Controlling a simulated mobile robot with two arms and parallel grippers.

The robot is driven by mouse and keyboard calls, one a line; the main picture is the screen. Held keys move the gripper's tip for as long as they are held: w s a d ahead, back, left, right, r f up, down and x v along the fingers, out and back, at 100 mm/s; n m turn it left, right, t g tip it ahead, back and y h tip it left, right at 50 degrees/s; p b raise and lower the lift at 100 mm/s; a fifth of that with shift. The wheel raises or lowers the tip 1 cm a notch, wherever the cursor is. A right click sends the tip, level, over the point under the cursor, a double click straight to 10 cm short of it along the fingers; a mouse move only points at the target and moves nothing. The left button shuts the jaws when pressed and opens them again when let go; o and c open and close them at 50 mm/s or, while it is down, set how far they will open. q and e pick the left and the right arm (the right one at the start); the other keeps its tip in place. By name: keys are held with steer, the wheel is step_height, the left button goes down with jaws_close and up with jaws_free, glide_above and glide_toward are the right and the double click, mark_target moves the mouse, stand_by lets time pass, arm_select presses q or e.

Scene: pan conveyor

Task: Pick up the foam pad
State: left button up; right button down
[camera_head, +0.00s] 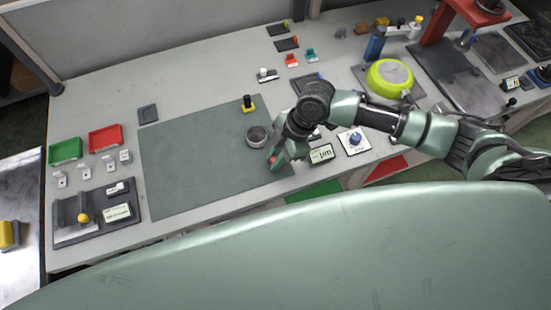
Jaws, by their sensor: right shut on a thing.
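My right gripper (276,161) is over the right front part of the grey-green mat (195,165), with its fingers pointing down. It is shut on a small reddish thing (273,160), mostly hidden by the fingers. I cannot tell whether this is the foam pad. A flat dark square (148,113) lies at the mat's far left corner; I cannot tell its material. My left gripper is not in view.
A round dark container (257,134) stands close beside my right gripper. A black-and-yellow piece (248,104) is farther back. Red (105,138) and green (66,151) trays stand at left. A lime-green pan (390,78) is at right. The mat's left half is clear.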

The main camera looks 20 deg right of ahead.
steer(key=shift+r, duration=0.1)
step_height(320, 180, up, 20)
steer(key=b, duration=0.1)
steer(key=shift+b, duration=0.4)
steer(key=c, duration=2)
jaws_free()
steer(key=shift+c, duration=0.2)
jaws_close()
